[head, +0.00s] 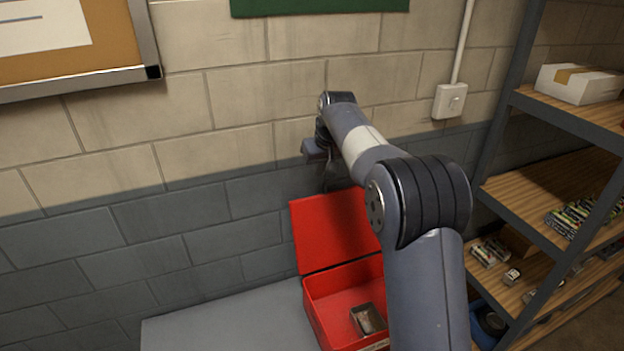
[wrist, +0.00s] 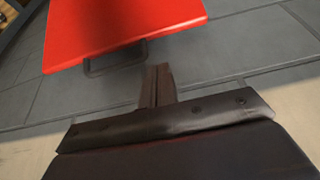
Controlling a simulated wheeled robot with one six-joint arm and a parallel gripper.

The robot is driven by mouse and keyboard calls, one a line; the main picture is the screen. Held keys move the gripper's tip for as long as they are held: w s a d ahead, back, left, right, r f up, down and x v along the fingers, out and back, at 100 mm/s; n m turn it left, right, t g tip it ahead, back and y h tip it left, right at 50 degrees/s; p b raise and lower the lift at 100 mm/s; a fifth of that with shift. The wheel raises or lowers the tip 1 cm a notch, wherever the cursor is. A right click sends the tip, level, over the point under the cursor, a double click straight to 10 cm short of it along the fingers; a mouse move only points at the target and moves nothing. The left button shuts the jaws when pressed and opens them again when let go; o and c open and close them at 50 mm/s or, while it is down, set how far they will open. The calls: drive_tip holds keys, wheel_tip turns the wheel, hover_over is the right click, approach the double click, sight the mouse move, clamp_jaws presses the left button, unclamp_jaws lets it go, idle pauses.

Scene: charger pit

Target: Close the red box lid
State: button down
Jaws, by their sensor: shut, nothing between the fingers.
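The red box (head: 324,310) stands on a grey surface against the wall, with its red lid (head: 325,232) raised open at the back. A small grey item (head: 368,320) lies inside the box. My arm hides the right part of the box and lid. My gripper (head: 332,184) is above the lid's top edge, close to the wall. In the wrist view my gripper (wrist: 158,70) is shut and empty, with its tips near the edge of the red lid (wrist: 125,30) and the dark wire handle (wrist: 115,62) on it. I cannot tell whether they touch.
The grey surface (head: 225,325) left of the box is clear. A shelf rack (head: 545,170) with boxes and batteries stands at the right. A block wall (head: 225,225) is close behind the box. A wall switch (head: 450,101) is mounted right of my arm.

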sight(316, 188)
drive_tip(key=p+x, duration=0.2)
drive_tip(key=x, duration=0.7)
drive_tip(key=shift+w+f, duration=0.1)
drive_tip(key=shift+f, duration=0.3)
drive_tip(key=shift+d+b, duration=0.1)
drive_tip(key=shift+b, duration=0.25)
